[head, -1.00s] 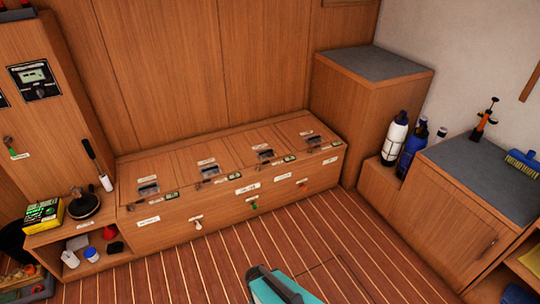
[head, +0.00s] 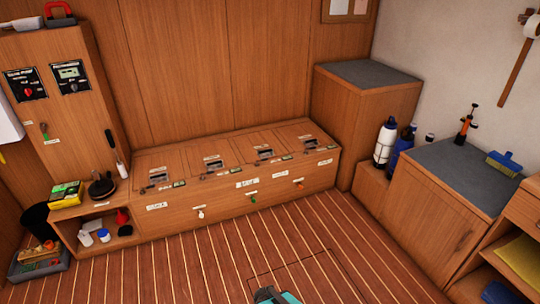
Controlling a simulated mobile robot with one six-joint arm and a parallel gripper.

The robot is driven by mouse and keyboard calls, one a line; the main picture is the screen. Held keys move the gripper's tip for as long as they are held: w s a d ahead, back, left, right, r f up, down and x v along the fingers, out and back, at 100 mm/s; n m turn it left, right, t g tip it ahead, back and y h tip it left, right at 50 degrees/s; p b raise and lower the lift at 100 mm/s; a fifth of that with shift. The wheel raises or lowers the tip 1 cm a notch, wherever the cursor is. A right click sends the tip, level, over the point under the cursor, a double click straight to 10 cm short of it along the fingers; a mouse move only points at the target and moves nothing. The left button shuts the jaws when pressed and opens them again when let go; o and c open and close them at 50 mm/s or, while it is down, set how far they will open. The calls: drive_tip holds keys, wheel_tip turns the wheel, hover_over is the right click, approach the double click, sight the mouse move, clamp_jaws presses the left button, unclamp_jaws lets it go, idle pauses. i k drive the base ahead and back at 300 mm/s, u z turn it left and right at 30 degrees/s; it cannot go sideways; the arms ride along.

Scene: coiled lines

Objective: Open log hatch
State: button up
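A long wooden bench (head: 157,243) runs along the back wall, with several closed lids in its top. Each lid has a dark recessed latch, such as the left one (head: 159,178) and the right one (head: 310,142). The small labels are too small to read, so I cannot tell which lid is the log hatch. A thin rectangular outline of a floor hatch (head: 312,272) shows in the striped floor, lying flush. A teal and dark part shows at the bottom edge and seems to be mine. My gripper's fingers are not in view.
A wooden panel cabinet (head: 78,115) with dials stands at the left. An open shelf (head: 92,220) with bottles adjoins the bench. A tall grey-topped cabinet (head: 370,73) and a lower one (head: 450,168) stand at the right. The striped floor before the bench is clear.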

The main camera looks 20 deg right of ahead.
sight(262, 144)
drive_tip(key=k, duration=0.25)
drive_tip(key=z, duration=0.3)
drive_tip(key=i, duration=0.45)
drive_tip(key=z, duration=0.45)
drive_tip(key=i, duration=1.65)
drive_tip(key=u, duration=0.95)
drive_tip(key=i, duration=0.85)
drive_tip(key=u, duration=0.55)
